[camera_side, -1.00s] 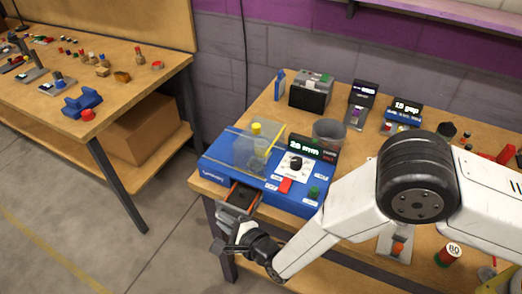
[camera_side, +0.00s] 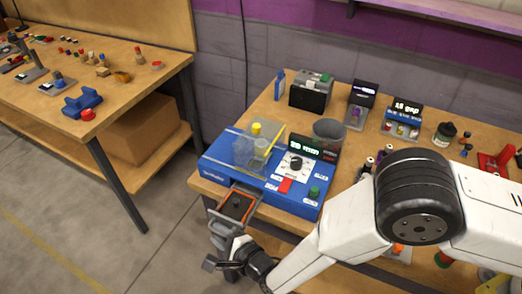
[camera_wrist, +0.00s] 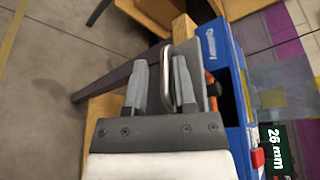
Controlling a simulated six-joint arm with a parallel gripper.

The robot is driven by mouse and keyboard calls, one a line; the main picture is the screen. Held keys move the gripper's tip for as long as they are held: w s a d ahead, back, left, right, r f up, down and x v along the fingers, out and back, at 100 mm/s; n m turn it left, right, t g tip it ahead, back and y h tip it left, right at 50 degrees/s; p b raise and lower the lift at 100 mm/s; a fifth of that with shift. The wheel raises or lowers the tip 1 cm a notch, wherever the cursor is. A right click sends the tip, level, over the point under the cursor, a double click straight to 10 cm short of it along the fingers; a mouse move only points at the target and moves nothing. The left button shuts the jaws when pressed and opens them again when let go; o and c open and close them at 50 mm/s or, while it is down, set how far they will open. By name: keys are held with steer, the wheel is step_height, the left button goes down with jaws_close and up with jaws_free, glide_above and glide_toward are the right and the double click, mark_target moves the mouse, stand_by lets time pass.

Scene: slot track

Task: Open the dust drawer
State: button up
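The dust drawer (camera_side: 237,206) sticks out from the front of the blue machine (camera_side: 292,205), and its dark inside and orange parts show. In the wrist view, the drawer's metal loop handle (camera_wrist: 182,46) stands out from its grey front (camera_wrist: 212,89). My gripper (camera_side: 222,235) is at the handle. In the wrist view my gripper (camera_wrist: 160,68) has its fingers apart; the right finger is inside the loop and the left finger is outside it. A gap shows between the left finger and the handle bar. The side view hides the exact contact.
On the machine stand a clear cover with a yellow-capped part (camera_side: 256,128), a display, a dial, a red button (camera_side: 285,185) and a green knob (camera_side: 314,192). A grey cup (camera_side: 328,132) stands behind. Open floor lies in front of the drawer, left of the table leg.

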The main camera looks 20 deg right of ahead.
steer(key=shift+a+r, duration=0.1)
steer(key=shift+r, duration=0.05)
stand_by(0.3)
steer(key=shift+s, duration=0.1)
steer(key=v, duration=0.7)
steer(key=shift+s+d, duration=0.2)
steer(key=shift+w+r, duration=0.1)
stand_by(0.3)
